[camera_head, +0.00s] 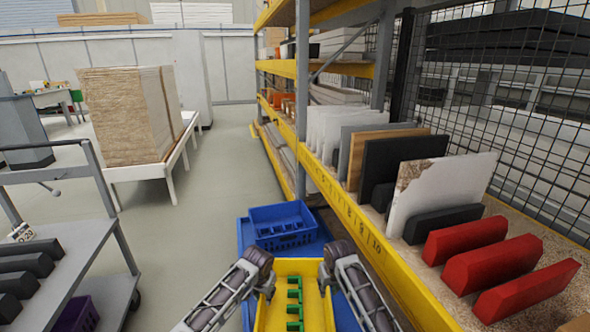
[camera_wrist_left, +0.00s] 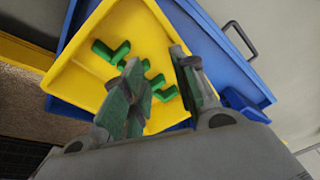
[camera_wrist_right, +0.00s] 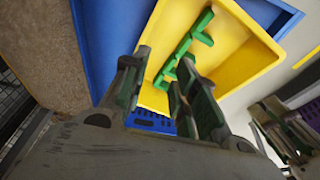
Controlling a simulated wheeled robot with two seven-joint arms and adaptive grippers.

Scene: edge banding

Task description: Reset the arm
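No object is named by the task, only the arm. In the head view my left gripper (camera_head: 267,287) and my right gripper (camera_head: 323,278) hang over the two sides of a yellow bin (camera_head: 262,319), mostly hidden by my wrists. Green parts (camera_head: 294,304) lie in the bin between them. In the left wrist view my left fingers (camera_wrist_left: 155,58) are apart with nothing clearly held, and green parts (camera_wrist_left: 110,52) lie beyond them. In the right wrist view my right fingers (camera_wrist_right: 162,60) are apart and empty, with the green parts (camera_wrist_right: 186,46) in the bin beyond.
A blue bin (camera_head: 283,225) stands just ahead of the yellow one. A yellow-edged shelf (camera_head: 352,215) with upright panels and red blocks (camera_head: 497,265) runs along the right. A grey cart (camera_head: 75,260) stands at the left. Stacked boards (camera_head: 125,115) stand farther back. The aisle floor (camera_head: 190,220) is clear.

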